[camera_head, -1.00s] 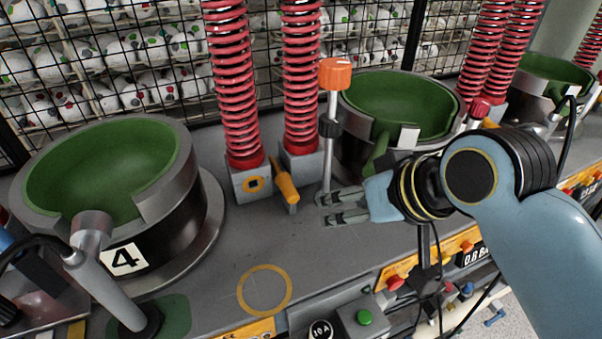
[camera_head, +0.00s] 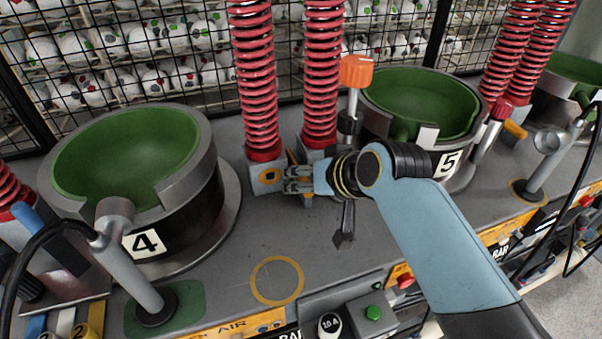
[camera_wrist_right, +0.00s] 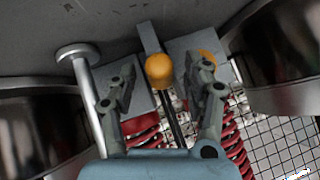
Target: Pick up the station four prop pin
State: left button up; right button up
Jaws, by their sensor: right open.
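The orange-handled prop pin (camera_head: 291,158) stands at the foot of the red springs between bowls 4 and 5, mostly hidden behind my right gripper (camera_head: 299,180) in the head view. In the right wrist view its rounded orange end (camera_wrist_right: 158,70) sits between the two open fingers of my right gripper (camera_wrist_right: 162,75), with a visible gap on each side. My left gripper is not in view.
Two red springs (camera_head: 257,80) rise from grey blocks behind the pin. An orange-knobbed post (camera_head: 356,75) stands close to the right arm. Bowl 5 (camera_head: 425,100) is right of it. The bench around the yellow ring (camera_head: 277,300) is clear.

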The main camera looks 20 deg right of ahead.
jog(key=shift+c, duration=0.6)
grip_shut()
